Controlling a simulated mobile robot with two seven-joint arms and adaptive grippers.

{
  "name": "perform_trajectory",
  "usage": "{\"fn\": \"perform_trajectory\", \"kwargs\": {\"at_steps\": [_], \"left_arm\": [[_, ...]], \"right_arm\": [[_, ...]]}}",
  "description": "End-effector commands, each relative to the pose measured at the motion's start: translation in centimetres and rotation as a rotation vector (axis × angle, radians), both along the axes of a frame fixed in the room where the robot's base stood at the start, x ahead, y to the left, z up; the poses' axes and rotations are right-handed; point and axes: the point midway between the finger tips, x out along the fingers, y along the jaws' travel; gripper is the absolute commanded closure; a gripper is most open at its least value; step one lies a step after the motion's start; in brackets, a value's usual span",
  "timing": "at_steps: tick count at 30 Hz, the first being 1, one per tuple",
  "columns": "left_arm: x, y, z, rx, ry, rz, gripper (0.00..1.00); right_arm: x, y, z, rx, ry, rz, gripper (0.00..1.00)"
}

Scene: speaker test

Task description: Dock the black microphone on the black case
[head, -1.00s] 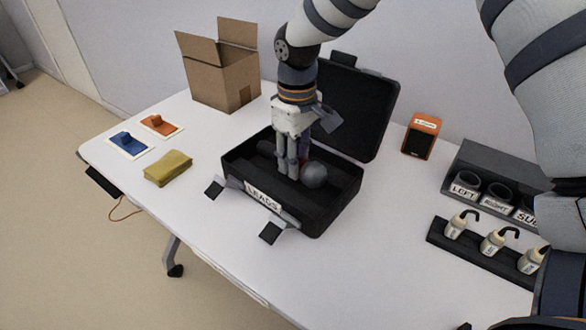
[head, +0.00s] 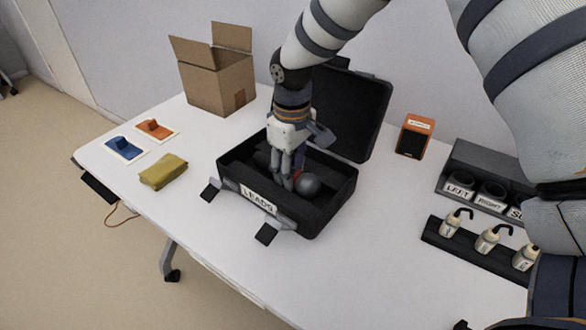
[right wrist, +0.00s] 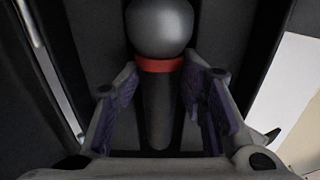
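The black microphone lies inside the open black case (head: 313,222). In the right wrist view the microphone's dark handle (right wrist: 158,110) runs between the two purple-padded fingers, with narrow gaps on both sides. My right gripper (head: 283,180) points down into the case, open around the handle. It also shows in the right wrist view (right wrist: 163,85). My left gripper is not in view.
The case lid stands open behind it. An orange speaker (head: 414,135), a labelled cup holder (head: 485,160) and a rack of small bottles (head: 470,252) are to the right.

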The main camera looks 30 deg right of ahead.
Motion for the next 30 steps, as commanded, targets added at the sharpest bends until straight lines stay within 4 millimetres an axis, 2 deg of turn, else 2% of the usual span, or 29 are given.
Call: {"fn": "perform_trajectory", "kwargs": {"at_steps": [1, 9, 13, 27, 30], "left_arm": [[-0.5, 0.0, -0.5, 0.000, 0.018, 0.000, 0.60], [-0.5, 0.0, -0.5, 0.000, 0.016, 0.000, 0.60], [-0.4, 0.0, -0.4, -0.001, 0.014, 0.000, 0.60], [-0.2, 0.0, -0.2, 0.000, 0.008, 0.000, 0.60], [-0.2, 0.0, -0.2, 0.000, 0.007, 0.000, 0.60]], "right_arm": [[-0.9, 0.4, -2.3, 0.011, 0.039, -0.001, 0.63], [-0.9, 0.5, -2.1, 0.012, 0.039, -0.001, 0.59], [-0.9, 0.4, -1.9, 0.010, 0.037, 0.000, 0.63], [-0.7, 0.2, -1.4, 0.006, 0.027, -0.001, 0.63], [-0.6, 0.2, -0.6, 0.005, 0.024, -0.001, 0.63]]}}
